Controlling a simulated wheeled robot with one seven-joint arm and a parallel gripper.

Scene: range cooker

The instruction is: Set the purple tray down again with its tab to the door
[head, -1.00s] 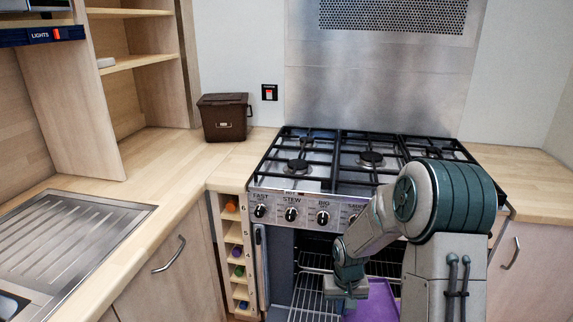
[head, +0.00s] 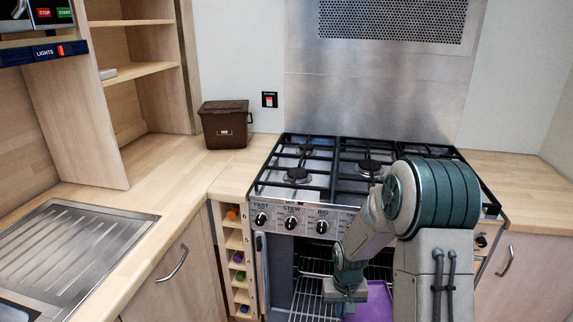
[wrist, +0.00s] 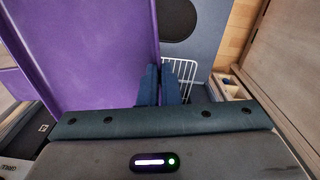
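The purple tray (head: 376,300) shows in the head view low at the front of the open oven, partly hidden by my arm. In the wrist view the tray (wrist: 90,50) fills the upper left, and its right rim runs down to my fingers. My gripper (wrist: 160,70) has its two dark blue fingers close together, one on each side of that rim, so it looks shut on the tray's edge. In the head view my gripper (head: 345,298) is at the tray's left side. I cannot make out the tab or the door clearly.
A white wire rack (wrist: 180,72) shows beyond my fingertips; the oven's rack (head: 310,298) shows left of my gripper. A narrow bottle rack (head: 236,262) stands left of the oven. The hob (head: 340,170) is above. A brown bin (head: 225,125) sits on the worktop.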

